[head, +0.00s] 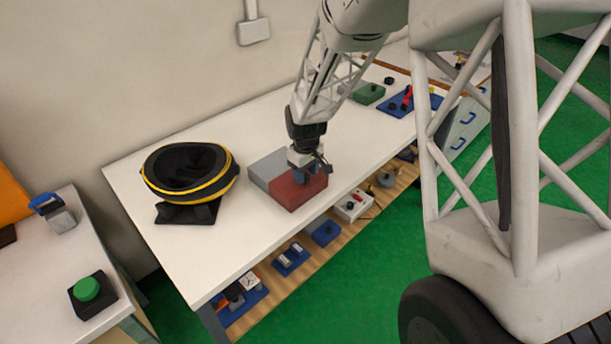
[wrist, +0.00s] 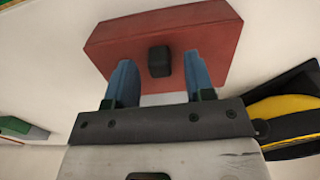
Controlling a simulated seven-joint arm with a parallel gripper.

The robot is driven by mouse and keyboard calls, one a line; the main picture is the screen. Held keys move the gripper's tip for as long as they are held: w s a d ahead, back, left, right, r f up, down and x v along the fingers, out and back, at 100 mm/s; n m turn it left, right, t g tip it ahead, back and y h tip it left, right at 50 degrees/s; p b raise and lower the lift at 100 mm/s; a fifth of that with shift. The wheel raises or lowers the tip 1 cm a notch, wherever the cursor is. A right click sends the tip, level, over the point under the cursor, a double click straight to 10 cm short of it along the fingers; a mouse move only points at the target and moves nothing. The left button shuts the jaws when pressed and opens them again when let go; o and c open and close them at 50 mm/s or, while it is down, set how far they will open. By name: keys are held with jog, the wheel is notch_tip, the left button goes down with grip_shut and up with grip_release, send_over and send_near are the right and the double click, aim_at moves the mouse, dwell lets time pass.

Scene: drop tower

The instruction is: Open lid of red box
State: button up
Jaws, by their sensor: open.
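The red box (head: 300,190) sits on the white table near its front edge, against a grey block (head: 268,169). In the wrist view its red top (wrist: 215,45) fills the upper middle, with a small black knob (wrist: 159,61) on it. My gripper (head: 308,172) is over the red box, pointing down. In the wrist view its two blue fingers are apart, one to each side of the knob, with gaps between. The gripper is open and holds nothing. Its fingers and wrist hide part of the box top in the head view. The lid looks closed.
A black and yellow round bag (head: 190,172) stands left of the box. A green block (head: 368,94) and a blue board (head: 415,103) lie further along the table. A lower shelf holds several small devices. A side table with a green button (head: 87,288) is at left.

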jog(key=shift+f, duration=0.7)
grip_shut()
